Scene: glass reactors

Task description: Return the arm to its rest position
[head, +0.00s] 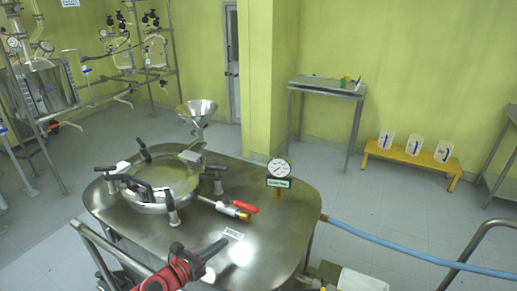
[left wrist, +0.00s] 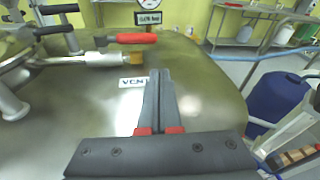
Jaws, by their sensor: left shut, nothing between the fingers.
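My left gripper (head: 222,244) is in the head view at the bottom, above the near part of the steel reactor top (head: 270,235). In the left wrist view its two dark fingers (left wrist: 158,76) lie together, shut with nothing between them. They point across the steel top toward a small white label (left wrist: 132,82). A valve with a red handle (head: 245,207) lies beyond the gripper, apart from it; the handle also shows in the left wrist view (left wrist: 125,38). My right gripper is in neither view.
A round hatch (head: 160,185) with black clamp knobs and a pressure gauge (head: 279,168) stand on the reactor top. A blue hose (head: 400,250) runs off to the right. A blue drum (left wrist: 280,105) stands beside the reactor. A yellow bench (head: 410,160) is at the far wall.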

